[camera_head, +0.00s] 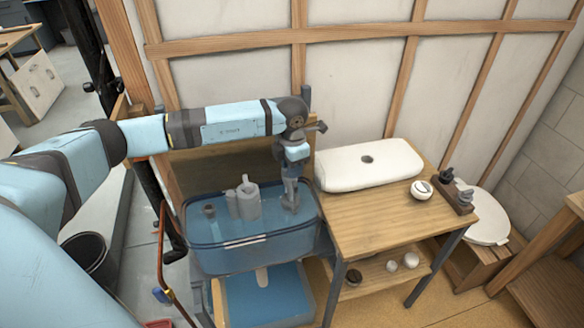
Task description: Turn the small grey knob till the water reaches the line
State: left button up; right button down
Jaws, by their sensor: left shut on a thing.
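A see-through blue tank (215,258) stands left of the wooden table. Short pale marks (243,242) run along its front wall; I cannot tell exactly where the water surface lies against them. A grey cylindrical valve (247,202) stands upright inside the tank, left of my gripper. My left gripper (290,194) points straight down into the tank's right side. It is shut on the small grey knob, at the top of a slim grey fitting there; the fingers mostly hide the knob. My right gripper is out of view.
A white cistern lid (368,166) lies on the wooden table (375,215), with a round white part (421,190) and a small dark rack (455,193) to its right. A blue basin (262,295) sits below the tank. A dark bucket (85,252) stands on the left.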

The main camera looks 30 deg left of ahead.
pick_arm(q)
jog(key=shift+n, duration=0.7)
jog(key=o, duration=0.7)
jog(key=shift+c, duration=0.2)
jog(key=shift+r, duration=0.1)
notch_tip(320, 180, up, 14)
jog(key=shift+b, duration=0.45)
jog(key=shift+f, duration=0.2)
